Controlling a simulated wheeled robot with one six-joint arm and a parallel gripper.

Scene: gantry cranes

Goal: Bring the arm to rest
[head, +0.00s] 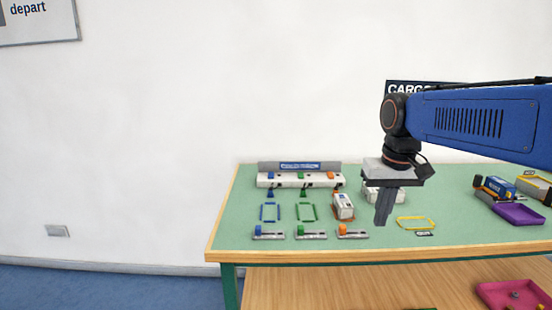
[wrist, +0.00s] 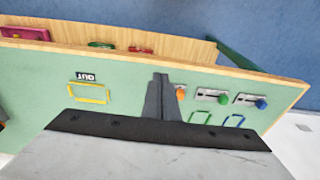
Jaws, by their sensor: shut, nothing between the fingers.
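My arm (head: 470,115) is blue and reaches in from the right in the head view, over the green table (head: 245,225). My gripper (head: 382,222) points down above the table, between the white block on an orange frame and the yellow outline. Its fingers are together with nothing between them. In the wrist view the gripper (wrist: 160,78) also shows as two dark fingers side by side, with the table top beyond them. The fingertips look apart from the table.
Blue (head: 270,213) and green (head: 306,213) outlines, a white block (head: 343,204) and a yellow outline (head: 416,222) lie on the table. Levers (head: 311,235) line the front edge. A white rail unit (head: 300,180) stands behind. A purple tray (head: 518,214) and vehicles are at right.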

